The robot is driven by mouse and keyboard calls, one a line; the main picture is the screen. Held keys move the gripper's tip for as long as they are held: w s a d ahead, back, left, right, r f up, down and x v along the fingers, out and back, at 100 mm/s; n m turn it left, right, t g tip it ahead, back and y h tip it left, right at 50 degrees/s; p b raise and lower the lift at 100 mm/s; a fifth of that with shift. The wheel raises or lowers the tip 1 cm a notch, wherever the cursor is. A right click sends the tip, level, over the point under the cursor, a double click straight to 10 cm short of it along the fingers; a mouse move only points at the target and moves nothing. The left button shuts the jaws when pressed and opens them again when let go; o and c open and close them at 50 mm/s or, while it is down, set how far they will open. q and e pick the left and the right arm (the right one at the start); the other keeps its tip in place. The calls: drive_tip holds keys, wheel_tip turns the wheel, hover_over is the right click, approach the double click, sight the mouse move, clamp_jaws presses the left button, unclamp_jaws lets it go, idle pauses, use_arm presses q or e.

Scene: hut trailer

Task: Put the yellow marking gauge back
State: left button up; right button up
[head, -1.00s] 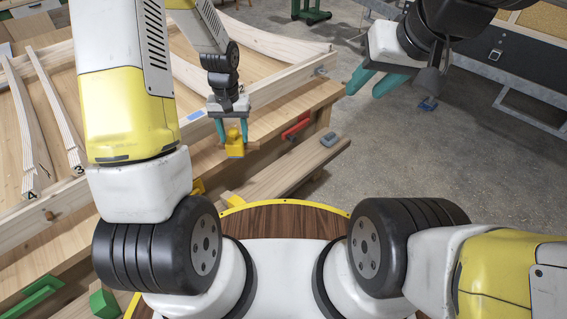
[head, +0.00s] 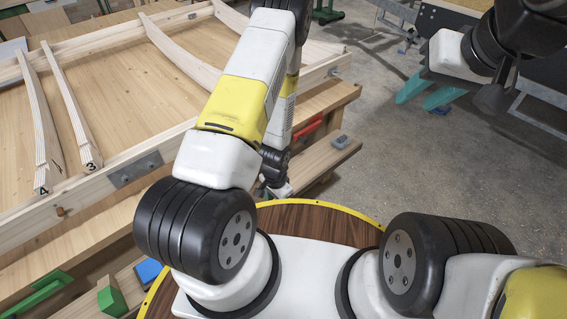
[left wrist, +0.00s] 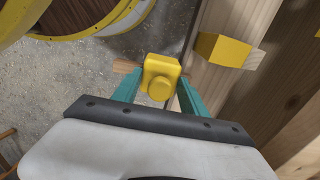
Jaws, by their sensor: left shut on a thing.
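The yellow marking gauge (left wrist: 160,68) is in the left wrist view, a rounded yellow block with a round yellow knob and a brown wooden stem. My left gripper (left wrist: 160,82) is shut on it, with a teal finger on either side. The gauge is held up, with grey floor below it at left and a wooden board close on its right. In the head view my left arm hides the gauge and the fingers; only part of the hand (head: 281,190) shows. My right gripper (head: 424,94) is open and empty over the floor, at upper right.
A yellow block with a pale wooden end (left wrist: 226,50) sits on the board by the gauge. The workbench (head: 320,103) carries a wooden frame with curved ribs. Floor at right is open.

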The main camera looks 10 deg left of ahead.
use_arm(q)
drive_tip(key=shift+w+a+f, duration=0.1)
drive_tip(key=shift+w+f, duration=0.1)
drive_tip(key=shift+w, duration=0.1)
drive_tip(key=shift+w+a+f, duration=0.55)
drive_tip(key=shift+w+f, duration=0.25)
drive_tip(key=shift+w, duration=1.65)
drive_tip(key=shift+w+a+f, duration=0.6)
drive_tip(key=shift+w+f, duration=0.25)
drive_tip(key=shift+w, duration=1.6)
drive_tip(key=shift+w+a+f, duration=0.55)
drive_tip(key=shift+w+f, duration=0.25)
drive_tip(key=shift+w, duration=1.65)
drive_tip(key=shift+f, duration=0.15)
drive_tip(key=o, duration=1.3)
